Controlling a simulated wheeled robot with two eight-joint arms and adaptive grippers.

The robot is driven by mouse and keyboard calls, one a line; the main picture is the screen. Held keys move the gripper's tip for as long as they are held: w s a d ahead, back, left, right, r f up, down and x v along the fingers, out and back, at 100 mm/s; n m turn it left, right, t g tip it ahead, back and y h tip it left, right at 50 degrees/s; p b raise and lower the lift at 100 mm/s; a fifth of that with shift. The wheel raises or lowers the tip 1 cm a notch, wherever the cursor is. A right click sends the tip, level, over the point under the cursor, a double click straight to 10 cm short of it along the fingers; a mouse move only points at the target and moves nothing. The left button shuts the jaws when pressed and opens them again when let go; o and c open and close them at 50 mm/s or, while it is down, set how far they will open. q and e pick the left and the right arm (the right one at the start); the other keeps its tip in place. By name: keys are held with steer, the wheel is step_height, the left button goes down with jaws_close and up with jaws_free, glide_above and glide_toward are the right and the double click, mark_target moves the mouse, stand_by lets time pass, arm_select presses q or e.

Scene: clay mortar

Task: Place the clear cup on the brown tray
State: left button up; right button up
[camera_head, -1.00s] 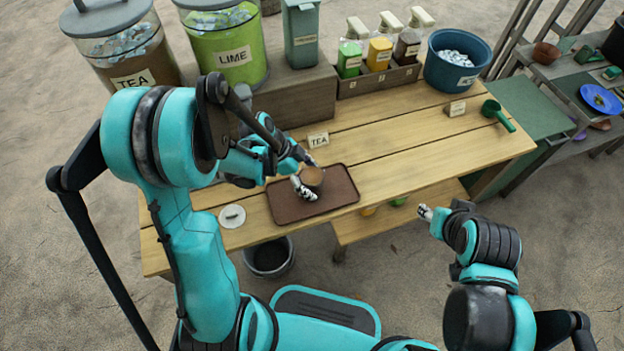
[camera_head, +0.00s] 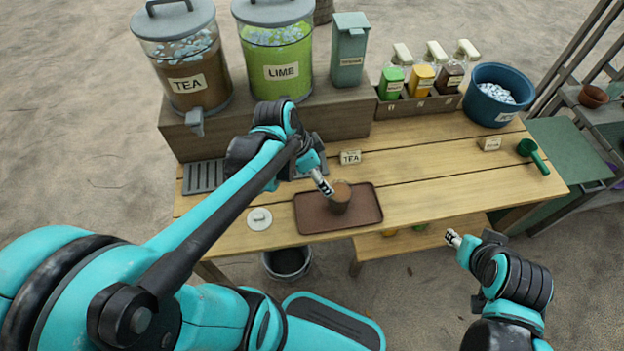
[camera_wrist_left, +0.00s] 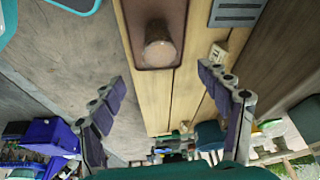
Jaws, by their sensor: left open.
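The clear cup (camera_head: 341,197), filled with something brown, stands upright on the brown tray (camera_head: 312,219), right of the tray's middle. In the left wrist view the cup (camera_wrist_left: 160,46) is beyond the fingertips, on the tray (camera_wrist_left: 180,20). My left gripper (camera_head: 327,188) is just left of and behind the cup in the head view. The left wrist view shows its fingers (camera_wrist_left: 160,74) spread wide with nothing between them. My right gripper (camera_head: 453,238) hangs in front of the table at the right; its fingers are too small to judge.
A white lid (camera_head: 259,219) lies left of the tray. A TEA sign (camera_head: 350,157) stands behind it. Tea (camera_head: 187,83) and lime (camera_head: 281,72) dispensers stand at the back left. A blue ice tub (camera_head: 497,95) and green scoop (camera_head: 533,154) are at the right. The table right of the tray is clear.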

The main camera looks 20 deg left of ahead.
arm_select(q)
steer(key=s+r+n+t+y, duration=0.3)
steer(key=s+n, duration=0.3)
steer(key=n, duration=0.3)
steer(key=shift+r+t, duration=0.6)
steer(key=shift+r, duration=0.3)
steer(key=shift+a, duration=0.15)
